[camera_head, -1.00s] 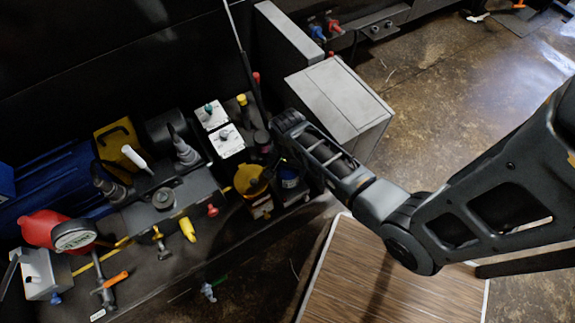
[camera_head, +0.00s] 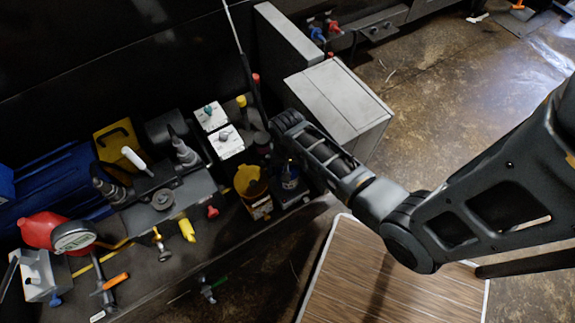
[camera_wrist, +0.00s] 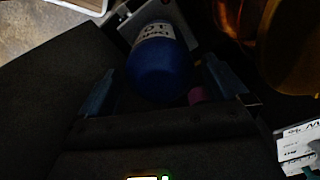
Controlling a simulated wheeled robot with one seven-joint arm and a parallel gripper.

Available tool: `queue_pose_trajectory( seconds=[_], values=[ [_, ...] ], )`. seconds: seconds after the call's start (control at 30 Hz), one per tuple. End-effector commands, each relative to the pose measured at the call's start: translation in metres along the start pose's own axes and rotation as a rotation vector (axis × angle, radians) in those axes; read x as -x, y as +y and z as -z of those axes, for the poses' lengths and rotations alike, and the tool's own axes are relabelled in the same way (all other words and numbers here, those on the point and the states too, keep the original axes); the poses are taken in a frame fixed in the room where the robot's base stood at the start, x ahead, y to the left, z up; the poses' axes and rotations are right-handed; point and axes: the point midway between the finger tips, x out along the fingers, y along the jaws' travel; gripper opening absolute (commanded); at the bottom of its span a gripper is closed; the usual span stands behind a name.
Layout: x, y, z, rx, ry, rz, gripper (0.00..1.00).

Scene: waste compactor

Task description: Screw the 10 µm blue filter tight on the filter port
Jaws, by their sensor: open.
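The blue filter (camera_wrist: 160,68) shows in the wrist view as a rounded blue cylinder with a white label reading 10. In the head view it is a small dark blue shape (camera_head: 290,178) at the right end of the bench, beside a yellow cup-like housing (camera_head: 251,182). My gripper (camera_wrist: 158,84) is open, with one finger on each side of the filter; I cannot tell whether they touch it. In the head view my wrist hangs just above the filter and the fingers are hidden. The filter's lower end and the port connection are not clearly visible.
White control boxes (camera_head: 226,141) stand close behind the filter. A grey cabinet (camera_head: 338,105) is to the right. A red gauge device (camera_head: 45,231), several tools and a yellow case (camera_head: 119,143) lie leftward. A wooden-topped table (camera_head: 385,280) is in front.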

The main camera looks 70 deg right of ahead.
Motion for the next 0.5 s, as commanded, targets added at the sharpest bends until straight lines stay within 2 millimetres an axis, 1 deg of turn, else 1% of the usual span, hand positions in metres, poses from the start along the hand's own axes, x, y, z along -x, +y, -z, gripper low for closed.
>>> queue_pose_trajectory(
  seconds=[0.3, 0.5],
  values=[
    [0.0001, -0.0003, -0.0001, 0.353, 0.001, -0.001, 1.0],
    [0.0001, 0.0, 0.0, 0.448, 0.002, -0.002, 1.0]
  ],
)
